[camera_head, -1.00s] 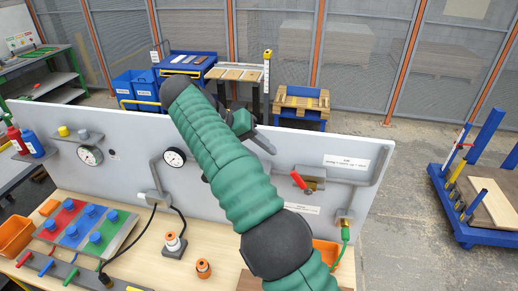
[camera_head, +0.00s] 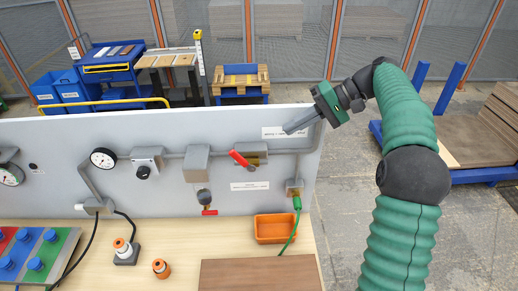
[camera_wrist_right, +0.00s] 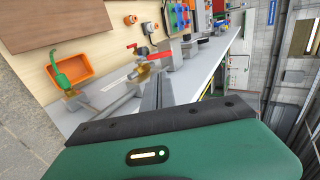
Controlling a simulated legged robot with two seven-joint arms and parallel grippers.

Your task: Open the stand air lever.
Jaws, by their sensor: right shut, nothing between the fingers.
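A red lever (camera_head: 239,159) sits on a brass valve (camera_head: 253,160) in the pipe on the grey panel. It is tilted, its free end up and to the left. A second, smaller red handle (camera_head: 209,212) is on a fitting lower left of it. The panel labels are too small to read. My right gripper (camera_head: 290,129) is shut and empty, above and to the right of the red lever, near the panel's top right corner and apart from the lever. In the right wrist view the shut fingers (camera_wrist_right: 155,95) point toward the valve area. My left gripper is out of view.
The grey panel (camera_head: 100,145) stands behind the wooden bench. An orange bin (camera_head: 272,228) and green hose (camera_head: 297,204) are at its lower right. A pipe (camera_head: 310,150) runs down the right edge. Grey boxes and gauges are left of the lever.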

